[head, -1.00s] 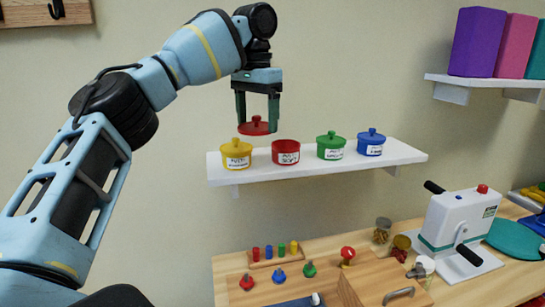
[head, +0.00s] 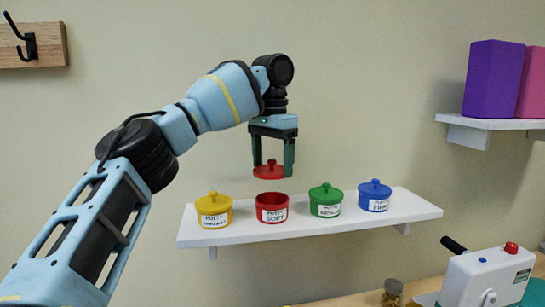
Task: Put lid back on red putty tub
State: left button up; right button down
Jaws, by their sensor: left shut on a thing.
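The red putty tub (head: 272,208) stands open on the white wall shelf, between a yellow tub and a green tub. Its label reads "PUTTY SOFT". The red lid (head: 268,170) with its knob is held level in my left gripper (head: 271,165), which points straight down and is shut on it. The lid hangs a little above the red tub's open rim, apart from it and nearly over it. My right gripper is not in view.
The yellow tub (head: 213,211), green tub (head: 325,200) and blue tub (head: 374,196) stand lidded on the shelf (head: 412,208). An upper shelf (head: 490,123) at right holds purple and pink blocks. A white machine (head: 487,277) and a jar (head: 392,293) are below.

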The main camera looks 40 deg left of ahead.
pick_arm(q)
notch_tip(320, 180, down, 2)
jog(key=shift+w+f, duration=0.15)
jog(key=shift+f, duration=1.7)
jog(key=shift+f, duration=0.15)
dwell(1.0)
jog(key=o, duration=0.9)
jog(key=shift+o, duration=0.2)
jog(key=shift+r, duration=3.5)
jog(key=shift+c, duration=0.3)
